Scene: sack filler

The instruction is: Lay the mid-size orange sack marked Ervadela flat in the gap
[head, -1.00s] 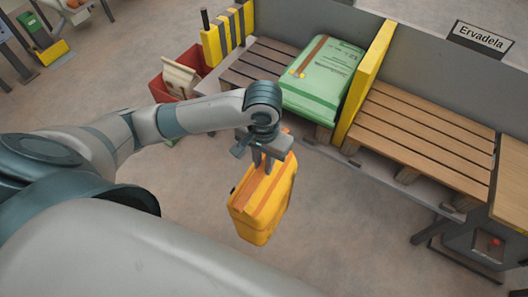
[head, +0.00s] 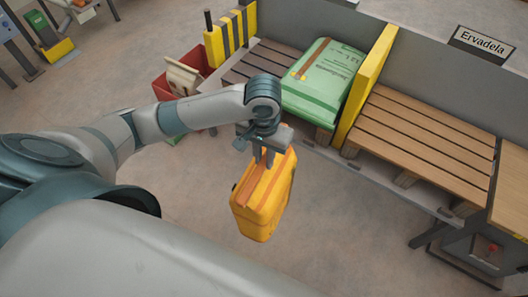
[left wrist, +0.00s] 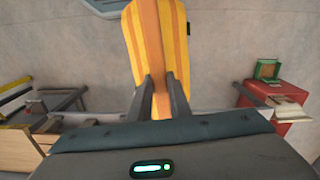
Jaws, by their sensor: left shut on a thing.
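An orange sack (head: 263,200) with a darker stripe hangs from my left gripper (head: 264,158) over the open floor, in front of the pallets. The gripper is shut on its upper end. In the left wrist view the sack (left wrist: 158,45) shows orange and yellow stripes between the two fingers (left wrist: 160,95). I cannot read any mark on it. A bare slatted pallet (head: 415,140) lies right of a yellow divider (head: 368,85), below a sign (head: 482,42) reading Ervadela. My right gripper is not in view.
A green sack (head: 323,82) lies on a darker pallet (head: 250,65) left of the divider. A red bin (head: 173,84) with pale sacks stands at the far left. A grey wall (head: 430,70) backs the pallets. The floor in front is clear.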

